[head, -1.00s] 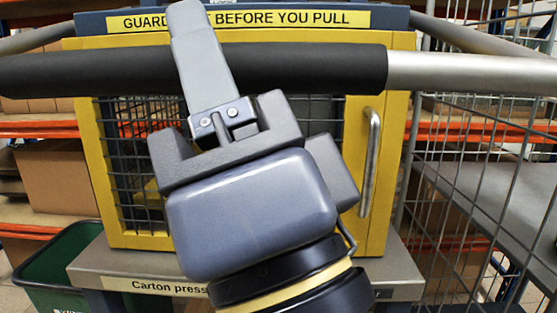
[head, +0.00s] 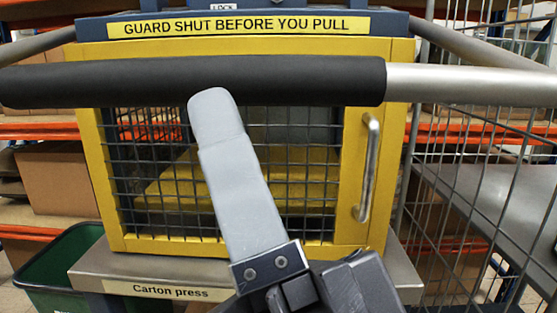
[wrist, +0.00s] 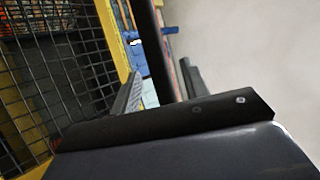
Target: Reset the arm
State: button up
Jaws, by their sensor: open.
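My gripper (head: 240,185) is in the lower middle of the head view, in front of the press's mesh guard. One long grey finger shows there, pointing up and slightly left, its rounded tip overlapping the lower edge of the black bar. The other finger is not clearly seen there. In the wrist view both fingers of my gripper (wrist: 161,74) stand apart with a gap between them, and I see nothing held. I cannot tell how close the finger is to the bar.
The black-gripped bar (head: 100,82) crosses in front of the carton press. Its yellow mesh guard (head: 92,160) looks shut, with a metal handle (head: 368,170) at right. A wire cage (head: 480,200) stands right, a green bin (head: 60,270) lower left. Shelves with cartons are behind.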

aim_at(209, 73)
jog(key=shift+h, duration=0.3)
jog(key=shift+b+x, duration=0.55)
jog(key=shift+x, duration=3.05)
jog(key=shift+r, duration=0.45)
jog(key=shift+s+r+p, duration=0.15)
jog(key=shift+s+p, duration=0.05)
jog(key=shift+p, duration=0.1)
